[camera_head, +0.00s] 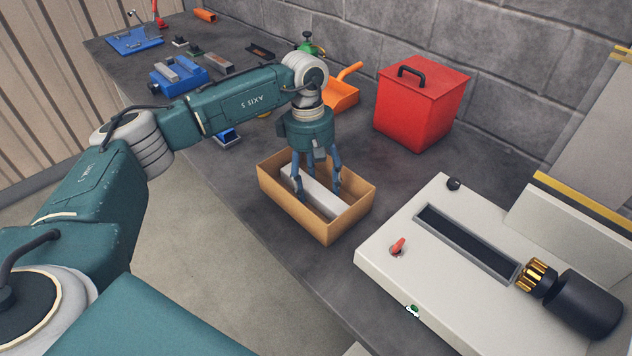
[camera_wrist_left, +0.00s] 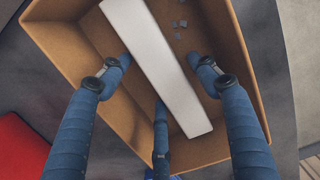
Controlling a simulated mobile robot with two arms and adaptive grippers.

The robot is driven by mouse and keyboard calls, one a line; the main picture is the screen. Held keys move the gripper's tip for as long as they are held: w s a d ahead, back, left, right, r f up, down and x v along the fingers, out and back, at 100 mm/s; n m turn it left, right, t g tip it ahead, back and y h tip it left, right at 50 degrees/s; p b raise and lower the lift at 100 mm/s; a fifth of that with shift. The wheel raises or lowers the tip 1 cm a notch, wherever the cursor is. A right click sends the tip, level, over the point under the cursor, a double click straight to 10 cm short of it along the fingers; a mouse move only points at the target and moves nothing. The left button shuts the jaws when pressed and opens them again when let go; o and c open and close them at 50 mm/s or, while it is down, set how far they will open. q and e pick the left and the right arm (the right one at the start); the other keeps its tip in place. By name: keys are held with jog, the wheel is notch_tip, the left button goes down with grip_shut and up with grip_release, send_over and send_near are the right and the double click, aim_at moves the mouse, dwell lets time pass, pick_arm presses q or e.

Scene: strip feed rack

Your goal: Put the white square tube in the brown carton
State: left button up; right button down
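The white square tube (camera_head: 324,198) lies lengthwise inside the brown carton (camera_head: 290,209), and it also shows in the left wrist view (camera_wrist_left: 160,70). The open-topped carton stands on the dark bench, and its wall frames the wrist view (camera_wrist_left: 60,45). My left gripper (camera_head: 318,190) points down into the carton over the tube. In the wrist view its fingers (camera_wrist_left: 160,75) are spread, two on one side and one on the other, with gaps between them and the tube. My right gripper is not in view.
A red bin (camera_head: 420,105) with a black handle stands behind the carton. A pale machine (camera_head: 455,285) with a slot is to its right. Small grey bits (camera_wrist_left: 180,25) lie in the carton.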

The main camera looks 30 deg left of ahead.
aim_at(312, 181)
pick_arm(q)
jog(key=shift+r, duration=0.25)
jog(key=shift+w+r, duration=0.1)
jog(key=shift+r, duration=0.3)
notch_tip(312, 181, up, 11)
jog(key=a+b, duration=0.1)
jog(key=b, duration=0.1)
jog(key=shift+w+a, duration=0.15)
